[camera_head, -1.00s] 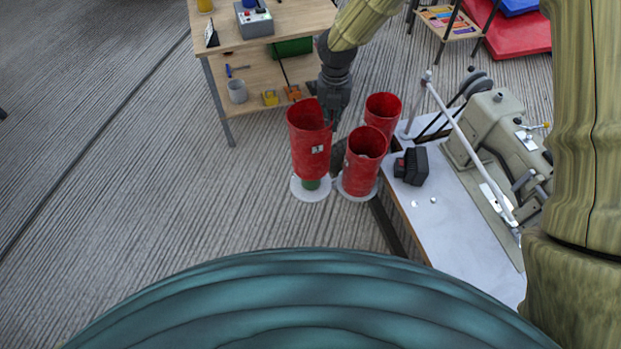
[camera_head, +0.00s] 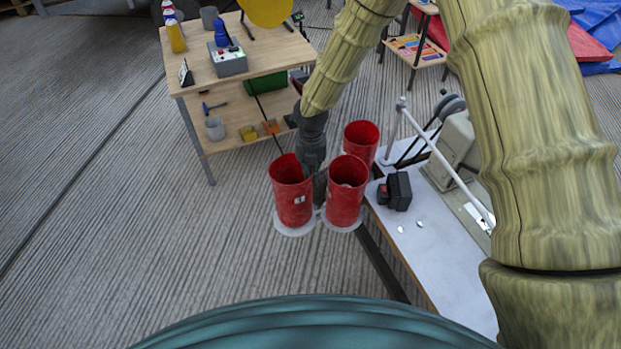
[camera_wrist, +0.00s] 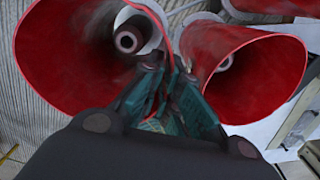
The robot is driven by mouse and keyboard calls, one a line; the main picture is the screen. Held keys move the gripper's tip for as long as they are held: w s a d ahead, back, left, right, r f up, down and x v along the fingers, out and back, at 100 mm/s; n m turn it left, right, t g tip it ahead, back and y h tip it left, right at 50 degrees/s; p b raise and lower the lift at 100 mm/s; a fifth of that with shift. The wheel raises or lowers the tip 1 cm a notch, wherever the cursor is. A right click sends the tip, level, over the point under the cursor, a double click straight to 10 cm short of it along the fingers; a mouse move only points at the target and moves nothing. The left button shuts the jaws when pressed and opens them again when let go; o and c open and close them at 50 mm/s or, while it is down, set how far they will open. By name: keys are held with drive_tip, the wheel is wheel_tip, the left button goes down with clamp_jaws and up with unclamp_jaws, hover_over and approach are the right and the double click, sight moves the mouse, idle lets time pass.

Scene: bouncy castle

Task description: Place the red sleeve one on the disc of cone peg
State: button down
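Red sleeve one (camera_head: 291,192), an open red cup-like sleeve with a white number label, is around its peg, with its lower end at the round white disc (camera_head: 294,230). The peg is hidden in the head view; its ringed top (camera_wrist: 127,41) shows inside the sleeve in the wrist view. Whether the sleeve rests fully on the disc is hard to tell. My gripper (camera_head: 311,176) is between this sleeve and the red sleeve beside it. In the wrist view its fingertips (camera_wrist: 172,72) close around sleeve one's right wall.
A second red sleeve (camera_head: 345,195) stands close right of my gripper, a third (camera_head: 361,140) behind it. A white table (camera_head: 440,255) with a black item (camera_head: 395,191) and a sewing machine lies right. A wooden shelf table (camera_head: 260,62) stands at back left. Floor at left is clear.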

drive_tip(key=shift+f, duration=1.55)
drive_tip(key=c, duration=1.6)
unclamp_jaws()
drive_tip(key=shift+c, duration=0.2)
wheel_tip(320, 180, up, 12)
drive_tip(key=shift+r, duration=0.1)
